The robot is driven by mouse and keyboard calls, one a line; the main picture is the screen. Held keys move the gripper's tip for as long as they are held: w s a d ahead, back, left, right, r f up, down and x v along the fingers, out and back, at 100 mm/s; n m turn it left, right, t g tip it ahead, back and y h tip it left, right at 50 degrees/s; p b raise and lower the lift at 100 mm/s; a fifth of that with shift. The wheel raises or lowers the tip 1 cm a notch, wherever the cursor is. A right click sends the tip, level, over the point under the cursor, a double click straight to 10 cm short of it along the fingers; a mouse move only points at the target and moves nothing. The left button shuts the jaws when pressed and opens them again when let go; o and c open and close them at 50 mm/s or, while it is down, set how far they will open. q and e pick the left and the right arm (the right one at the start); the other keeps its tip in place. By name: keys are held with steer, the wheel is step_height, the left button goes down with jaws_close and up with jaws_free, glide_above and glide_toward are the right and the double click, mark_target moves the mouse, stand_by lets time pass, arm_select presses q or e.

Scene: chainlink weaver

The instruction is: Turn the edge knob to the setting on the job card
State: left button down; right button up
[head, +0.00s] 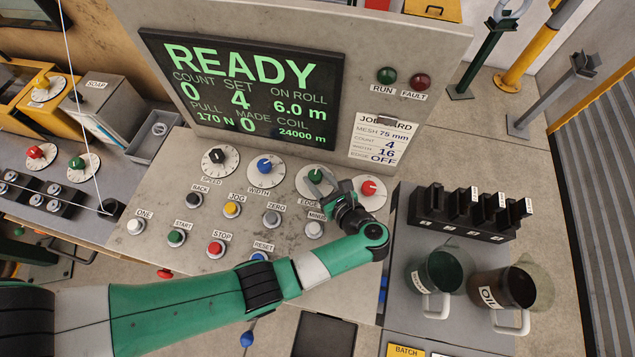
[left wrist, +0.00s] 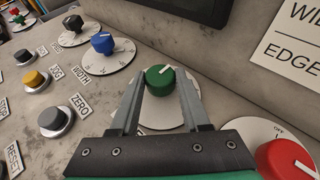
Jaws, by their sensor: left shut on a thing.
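The edge knob (head: 315,175) is green and sits on a round white dial on the grey panel, with an EDGE label below it. In the left wrist view, the green knob (left wrist: 160,78) stands between the fingertips, its white pointer line toward the upper right. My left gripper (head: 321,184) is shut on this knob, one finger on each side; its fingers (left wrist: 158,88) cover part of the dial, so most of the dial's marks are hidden. The job card (head: 376,139) reads mesh 75 mm, count 4, width 16, edge OFF. My right gripper is not in view.
A red knob (head: 369,188) stands close to the right; its dial shows OFF in the left wrist view. A blue knob (head: 265,166) and a black knob (head: 217,156) are to the left. Buttons lie below. The screen (head: 240,88) reads READY.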

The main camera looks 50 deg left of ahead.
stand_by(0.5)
arm_select(q)
steer(key=shift+c, duration=1.9)
jaws_free()
steer(key=b+v, duration=0.1)
steer(key=v, duration=1)
steer(key=shift+w+d+r, duration=0.1)
steer(key=shift+d+r, duration=0.15)
